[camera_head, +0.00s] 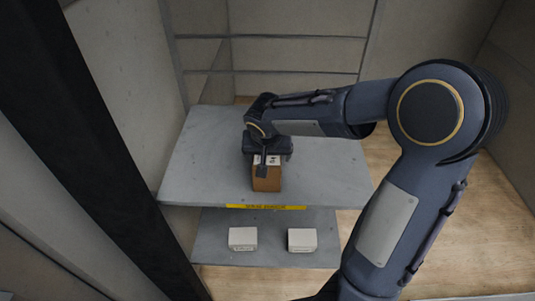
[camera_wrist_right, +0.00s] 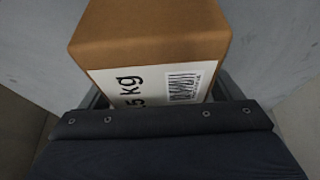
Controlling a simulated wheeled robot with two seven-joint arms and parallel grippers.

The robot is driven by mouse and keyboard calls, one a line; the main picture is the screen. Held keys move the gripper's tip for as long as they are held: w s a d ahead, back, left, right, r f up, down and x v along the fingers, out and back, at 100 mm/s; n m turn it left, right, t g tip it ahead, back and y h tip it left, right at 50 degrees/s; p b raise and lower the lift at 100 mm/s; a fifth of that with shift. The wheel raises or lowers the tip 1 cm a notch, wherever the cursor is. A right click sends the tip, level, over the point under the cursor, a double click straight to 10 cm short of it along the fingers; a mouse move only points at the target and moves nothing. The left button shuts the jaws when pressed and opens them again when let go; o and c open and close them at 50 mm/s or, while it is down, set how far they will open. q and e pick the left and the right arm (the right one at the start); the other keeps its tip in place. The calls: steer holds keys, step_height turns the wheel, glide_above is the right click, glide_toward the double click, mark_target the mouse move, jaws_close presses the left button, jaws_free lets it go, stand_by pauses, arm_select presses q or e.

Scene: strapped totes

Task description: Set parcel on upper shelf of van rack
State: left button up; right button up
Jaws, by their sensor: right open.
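The parcel (camera_head: 267,180) is a brown box with a white label on top. It stands on the grey upper shelf (camera_head: 325,175) of the rack, near the middle of the front edge. My right gripper (camera_head: 266,165) is over the rear part of the parcel, with its jaws open. In the right wrist view the parcel (camera_wrist_right: 150,40) fills the upper middle, its label showing "5 kg" and a barcode. The fingertips are mostly hidden there. My left gripper is not in view.
A yellow label strip (camera_head: 265,207) runs along the upper shelf's front edge. The lower shelf (camera_head: 270,257) holds two white boxes, one at left (camera_head: 243,238) and one at right (camera_head: 302,240). The upper shelf is bare on both sides of the parcel.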

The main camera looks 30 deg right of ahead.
steer(key=shift+r, duration=0.1)
steer(key=p+v, duration=0.1)
steer(key=v, duration=1)
steer(key=shift+s+a+r, duration=0.1)
steer(key=shift+s+r, duration=0.1)
steer(key=shift+r, duration=0.1)
steer(key=s+a+f+n+t+y, duration=0.1)
steer(key=s+a+f+n+y, duration=0.1)
steer(key=s, duration=0.7)
steer(key=s+a+f+n+y, duration=0.2)
steer(key=s+f+y, duration=0.1)
steer(key=s, duration=0.6)
steer(key=shift+a+f+n+t+y, duration=0.3)
steer(key=shift+a+n+t+y, duration=0.1)
steer(key=shift+y, duration=0.2)
